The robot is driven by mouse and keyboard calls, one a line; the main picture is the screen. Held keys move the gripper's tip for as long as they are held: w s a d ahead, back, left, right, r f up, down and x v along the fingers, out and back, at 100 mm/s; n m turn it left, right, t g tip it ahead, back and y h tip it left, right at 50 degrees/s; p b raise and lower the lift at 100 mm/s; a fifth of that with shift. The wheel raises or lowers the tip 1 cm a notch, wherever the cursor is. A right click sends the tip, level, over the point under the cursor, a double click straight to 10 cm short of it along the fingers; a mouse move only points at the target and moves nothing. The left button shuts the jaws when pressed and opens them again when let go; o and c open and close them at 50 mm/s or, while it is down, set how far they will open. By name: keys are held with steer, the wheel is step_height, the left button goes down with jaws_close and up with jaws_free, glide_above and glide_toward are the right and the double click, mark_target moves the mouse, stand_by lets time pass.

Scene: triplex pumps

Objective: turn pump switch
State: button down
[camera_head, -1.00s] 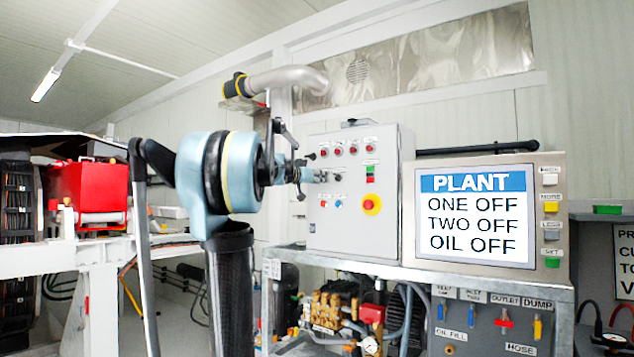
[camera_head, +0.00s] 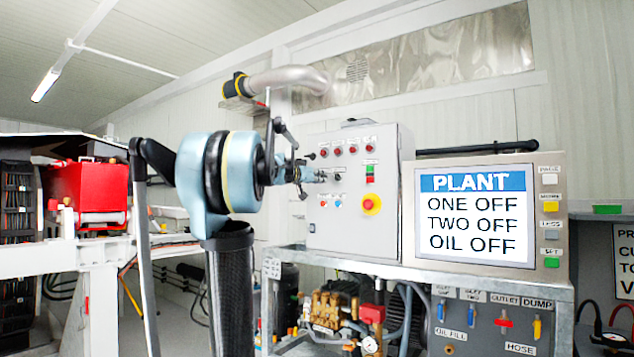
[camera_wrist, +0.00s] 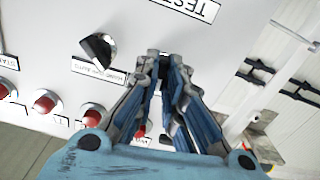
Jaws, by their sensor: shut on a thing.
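The grey control box (camera_head: 385,160) carries the pump switches on its front. My gripper (camera_head: 318,176) points at that front from the left, at the height of the black switches. In the wrist view my gripper (camera_wrist: 163,62) has its fingers close together at the panel, shut on a small dark switch that the fingertips mostly hide. Another black rotary switch (camera_wrist: 97,48) with a silver ring stands free to the left of the fingers. Its label sits below it.
Red buttons (camera_wrist: 45,101) line the panel near my gripper. A red-and-yellow stop knob (camera_head: 371,204) sits lower right on the box. A screen (camera_head: 475,215) reads PLANT, ONE OFF, TWO OFF, OIL OFF. A metal bench frame (camera_head: 340,262) stands below.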

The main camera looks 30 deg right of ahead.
steer(key=shift+w+a+n, duration=0.1)
steer(key=shift+n, duration=1.85)
steer(key=shift+w+n, duration=0.1)
steer(key=shift+n, duration=1.85)
steer(key=c, duration=1.7)
jaws_free()
steer(key=shift+w, duration=0.15)
steer(key=shift+s+a, duration=0.1)
steer(key=shift+s, duration=0.1)
steer(key=v, duration=1.1)
steer(key=shift+a, duration=0.4)
